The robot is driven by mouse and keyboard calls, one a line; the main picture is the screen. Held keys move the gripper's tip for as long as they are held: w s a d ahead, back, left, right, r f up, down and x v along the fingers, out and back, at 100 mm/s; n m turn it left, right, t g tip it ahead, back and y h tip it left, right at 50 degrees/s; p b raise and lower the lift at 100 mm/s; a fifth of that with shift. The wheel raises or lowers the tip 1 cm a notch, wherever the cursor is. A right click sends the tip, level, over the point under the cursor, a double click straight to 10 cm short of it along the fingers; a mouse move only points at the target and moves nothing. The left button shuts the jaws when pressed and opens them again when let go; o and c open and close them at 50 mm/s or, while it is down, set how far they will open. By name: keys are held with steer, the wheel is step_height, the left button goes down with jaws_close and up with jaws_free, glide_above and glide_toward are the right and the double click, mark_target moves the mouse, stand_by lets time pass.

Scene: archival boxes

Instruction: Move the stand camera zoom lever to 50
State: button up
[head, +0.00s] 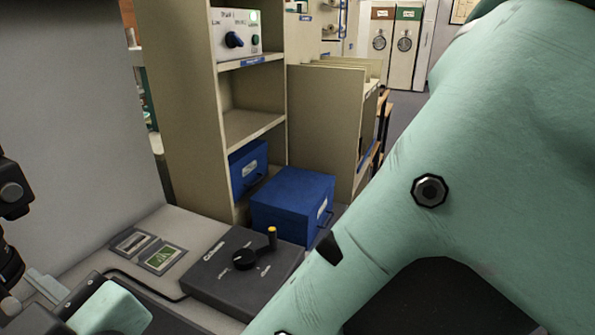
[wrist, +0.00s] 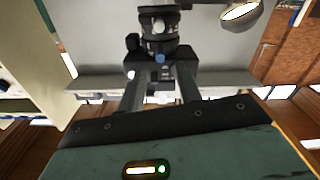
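The stand camera (wrist: 158,22) shows at the top middle of the wrist view as a black body with ringed, marked parts. A small blue-tipped piece (wrist: 160,57) sticks out below it; I cannot tell for sure that it is the zoom lever. The scale marks are too small to read. My gripper (wrist: 161,68) has its two dark fingers apart, one on each side of the blue tip, with no clear contact. In the head view only part of the black camera (head: 12,190) shows at the left edge, and the fingertips are not clear there.
A dark control box (head: 240,272) with an orange-tipped crank sits on the table, beside two small cards (head: 147,250). Blue archival boxes (head: 292,203) and a beige shelf (head: 180,110) stand behind. A grey panel (head: 70,110) rises at the left.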

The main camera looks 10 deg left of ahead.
steer(key=s+d, duration=0.1)
steer(key=d, duration=0.6)
steer(key=shift+s+d, duration=0.2)
steer(key=w+d+f+m+h, duration=0.3)
steer(key=w+d+f+h, duration=0.3)
steer(key=d, duration=0.4)
steer(key=w+d+f+m+h, duration=0.35)
steer(key=w+d+h, duration=0.25)
steer(key=w+d, duration=0.3)
steer(key=s+d+f+m+g+h, duration=0.1)
steer(key=s+d+m+g+h, duration=0.1)
steer(key=d, duration=0.6)
steer(key=s+d+m+g+h, duration=0.1)
steer(key=s+d+m+h, duration=0.15)
steer(key=d, duration=0.55)
step_height(320, 180, up, 14)
steer(key=p, duration=1.3)
steer(key=shift+w+d+p, duration=0.15)
steer(key=shift+w+p, duration=0.2)
steer(key=shift+p, duration=0.05)
